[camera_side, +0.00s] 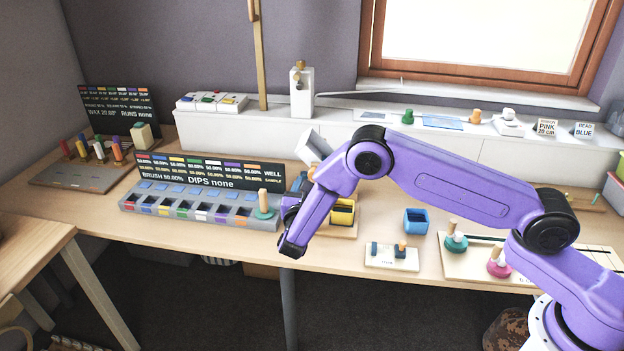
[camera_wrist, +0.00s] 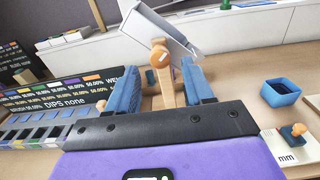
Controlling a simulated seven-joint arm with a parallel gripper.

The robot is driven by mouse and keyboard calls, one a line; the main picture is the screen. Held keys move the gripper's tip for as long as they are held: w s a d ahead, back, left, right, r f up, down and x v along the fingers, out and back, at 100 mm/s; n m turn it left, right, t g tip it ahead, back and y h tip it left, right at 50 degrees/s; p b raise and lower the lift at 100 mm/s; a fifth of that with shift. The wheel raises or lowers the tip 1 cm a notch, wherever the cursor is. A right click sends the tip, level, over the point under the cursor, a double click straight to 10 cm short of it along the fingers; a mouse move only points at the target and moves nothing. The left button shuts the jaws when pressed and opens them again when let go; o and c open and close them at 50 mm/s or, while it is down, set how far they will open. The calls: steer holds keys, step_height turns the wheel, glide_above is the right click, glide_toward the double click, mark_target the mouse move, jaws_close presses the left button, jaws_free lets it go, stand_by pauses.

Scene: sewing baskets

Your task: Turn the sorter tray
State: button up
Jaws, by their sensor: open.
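A pale grey tray (camera_wrist: 150,32), which I take to be the sorter tray, sits tilted in the wrist view. A wooden post or handle with an orange round knob (camera_wrist: 159,54) stands in front of it. My gripper (camera_wrist: 161,66) is open, with one blue finger on each side of the handle and visible gaps. In the side view the tilted tray (camera_side: 311,148) shows behind my wrist, which hides its lower part. My fingers are mostly hidden there too.
A yellow bin (camera_side: 343,213) stands on a wooden base right of my wrist. A blue bin (camera_side: 416,221) and a small plate with pegs (camera_side: 392,262) are further right. The dip rack (camera_side: 187,210) with its sign is close on the left.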

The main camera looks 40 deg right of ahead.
steer(key=shift+x, duration=1.85)
jaws_close()
steer(key=n, duration=0.9)
steer(key=shift+s, duration=0.1)
